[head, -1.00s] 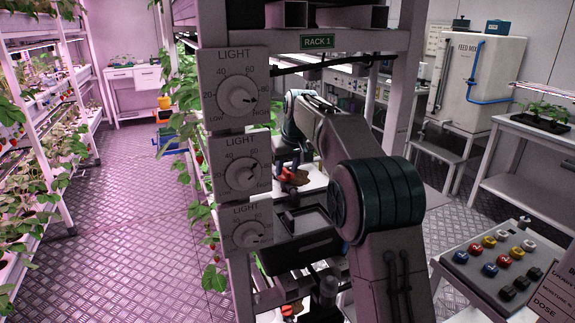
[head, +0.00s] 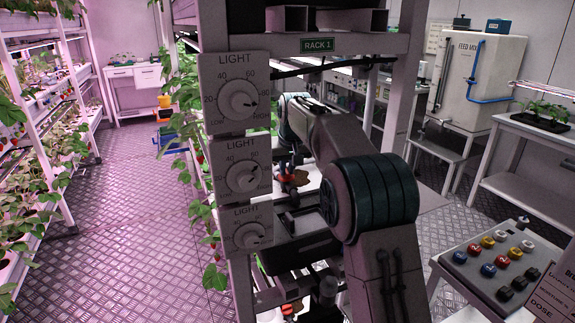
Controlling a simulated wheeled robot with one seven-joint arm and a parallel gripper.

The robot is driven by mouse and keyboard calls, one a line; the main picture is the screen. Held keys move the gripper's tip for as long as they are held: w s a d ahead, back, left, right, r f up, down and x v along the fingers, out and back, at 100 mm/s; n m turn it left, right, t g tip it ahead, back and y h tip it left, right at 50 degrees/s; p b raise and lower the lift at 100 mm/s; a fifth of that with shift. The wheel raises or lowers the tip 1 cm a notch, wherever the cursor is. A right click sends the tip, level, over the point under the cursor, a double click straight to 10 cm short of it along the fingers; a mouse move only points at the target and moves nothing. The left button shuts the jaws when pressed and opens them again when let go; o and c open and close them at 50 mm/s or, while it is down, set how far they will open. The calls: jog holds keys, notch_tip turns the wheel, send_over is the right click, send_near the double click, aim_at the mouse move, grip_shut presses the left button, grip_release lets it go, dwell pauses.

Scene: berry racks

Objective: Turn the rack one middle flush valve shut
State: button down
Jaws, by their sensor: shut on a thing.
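The rack one middle flush valve (head: 294,179) shows in the head view as a small red handle with an orange-brown part, inside the rack behind the front post and left of my arm. My gripper (head: 287,167) is at this valve, small and partly hidden by my own arm links. It is shut on the red handle. The handle's exact angle is too small to read. Another red-orange valve part (head: 289,309) shows low in the rack, mostly covered by the frame.
The RACK 1 sign (head: 317,45) is on the upper beam. Three light dials (head: 239,100) line the front post. Strawberry plants (head: 178,120) hang left of it. A button console (head: 492,262) stands at the right. The aisle floor at left is clear.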

jog(key=shift+a+m+h+p, duration=0.15)
jog(key=shift+m+h+p, duration=0.8)
jog(key=shift+m, duration=1.15)
jog(key=c, duration=1.5)
grip_release()
jog(key=shift+o, duration=0.2)
jog(key=v, duration=0.7)
jog(key=shift+r, duration=0.25)
jog(key=shift+s, duration=0.15)
